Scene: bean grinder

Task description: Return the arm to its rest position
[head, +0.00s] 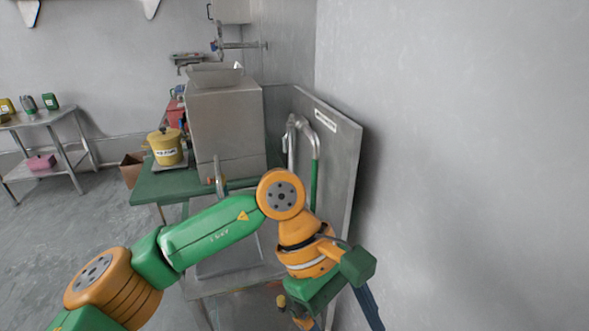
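My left arm (215,232), green and orange, comes in from the lower left, rises to an elbow joint and bends down. My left gripper (335,302) hangs at the bottom edge of the head view, in front of a metal stand. Its fingertips are cut off by the frame, so I cannot tell whether it is open or shut, or whether it holds anything. The bean grinder appears to be the tall grey metal box (225,120) with a flared top, standing beyond the arm. My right gripper is not in view.
A green table (165,184) holds a yellow lidded pot (166,148). A metal panel with pipes (335,165) and a bare grey wall (460,160) stand close on the right. A steel shelf (62,113) stands far left. The floor (80,235) at left is clear.

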